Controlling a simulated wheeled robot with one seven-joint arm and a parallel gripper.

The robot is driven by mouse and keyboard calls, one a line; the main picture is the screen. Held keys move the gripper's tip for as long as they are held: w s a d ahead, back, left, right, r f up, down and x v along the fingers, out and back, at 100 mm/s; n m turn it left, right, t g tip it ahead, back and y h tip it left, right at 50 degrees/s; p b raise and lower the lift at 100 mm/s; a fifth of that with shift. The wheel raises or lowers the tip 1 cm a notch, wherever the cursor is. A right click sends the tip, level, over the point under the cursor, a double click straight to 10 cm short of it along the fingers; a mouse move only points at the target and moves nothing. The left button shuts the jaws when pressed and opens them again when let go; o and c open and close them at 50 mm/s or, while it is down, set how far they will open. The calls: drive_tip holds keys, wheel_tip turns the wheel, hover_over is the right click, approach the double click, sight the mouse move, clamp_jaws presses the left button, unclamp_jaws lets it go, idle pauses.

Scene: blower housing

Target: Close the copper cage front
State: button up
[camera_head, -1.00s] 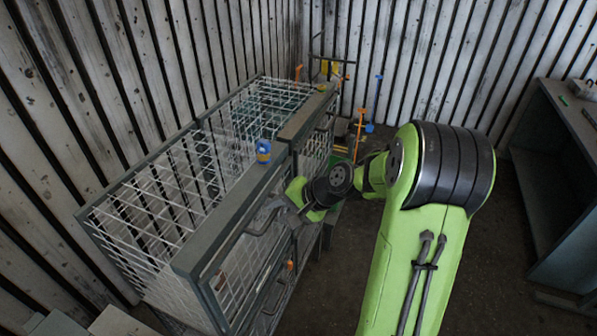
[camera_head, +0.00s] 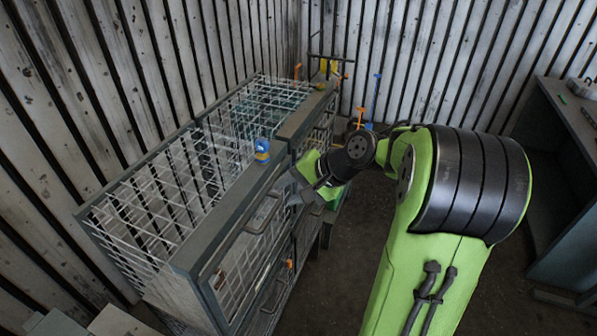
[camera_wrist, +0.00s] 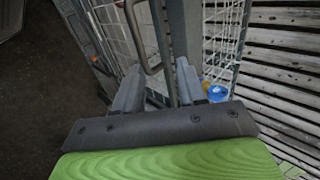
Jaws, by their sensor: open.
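The cage (camera_head: 235,205) is a long grey metal frame with white wire mesh, not visibly copper, along the left wall. Its near front panel (camera_head: 245,265) has a dark bar handle (camera_head: 270,212). I cannot tell how far the panel stands from the frame. My gripper (camera_head: 297,188) is open at the panel's far upper end. In the wrist view, my gripper (camera_wrist: 159,82) has its two fingers apart, with the panel's edge post (camera_wrist: 178,40) between and beyond them. The handle (camera_wrist: 141,38) shows near the left finger; contact is unclear.
A blue and yellow can (camera_head: 262,150) stands on the cage top close to my gripper; it also shows in the wrist view (camera_wrist: 217,93). Orange and blue tools (camera_head: 368,115) stand at the back wall. A grey bench (camera_head: 560,170) is at right.

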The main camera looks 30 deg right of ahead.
drive_tip(key=shift+s+d+r, duration=0.15)
drive_tip(key=shift+s+r, duration=0.1)
drive_tip(key=shift+r, duration=0.65)
drive_tip(key=shift+s+d+r, duration=0.2)
drive_tip(key=shift+s+r, duration=0.05)
drive_tip(key=shift+r, duration=0.6)
drive_tip(key=shift+s+d+r, duration=0.15)
drive_tip(key=shift+s+r, duration=0.1)
drive_tip(key=shift+r, duration=0.65)
drive_tip(key=v, duration=1.5)
drive_tip(key=shift+s+d+r, duration=0.2)
drive_tip(key=shift+r, duration=0.05)
